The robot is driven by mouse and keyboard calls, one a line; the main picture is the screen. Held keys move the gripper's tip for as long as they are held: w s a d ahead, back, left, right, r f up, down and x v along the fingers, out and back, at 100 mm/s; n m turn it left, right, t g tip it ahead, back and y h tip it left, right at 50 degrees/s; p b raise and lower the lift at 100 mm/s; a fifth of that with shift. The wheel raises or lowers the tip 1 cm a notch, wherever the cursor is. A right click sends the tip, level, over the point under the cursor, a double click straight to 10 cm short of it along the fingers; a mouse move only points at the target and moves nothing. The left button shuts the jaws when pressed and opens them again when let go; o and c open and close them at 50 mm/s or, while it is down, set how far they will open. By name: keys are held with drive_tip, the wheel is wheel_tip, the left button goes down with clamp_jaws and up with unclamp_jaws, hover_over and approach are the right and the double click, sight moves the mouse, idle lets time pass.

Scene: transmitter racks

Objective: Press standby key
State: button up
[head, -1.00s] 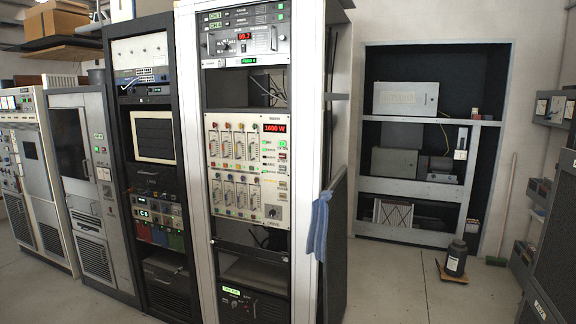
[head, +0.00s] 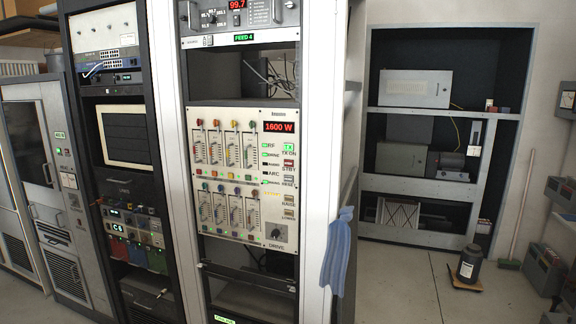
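The standby key (head: 289,162) is a small reddish key with the label STBY under it. It sits in the right-hand key column of the white transmitter panel (head: 243,120), below the green lit TX ON key (head: 289,147). Further small keys sit below it. A red display (head: 279,127) above the column reads 1600 W. My gripper is not in view, and nothing covers the key.
The panel is in a tall rack with a pale frame (head: 317,150). A blue cloth (head: 338,250) hangs at the rack's right side. A dark rack (head: 125,150) stands on the left.

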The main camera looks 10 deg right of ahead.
drive_tip(key=shift+c, duration=0.2)
clamp_jaws()
idle(0.6)
idle(1.2)
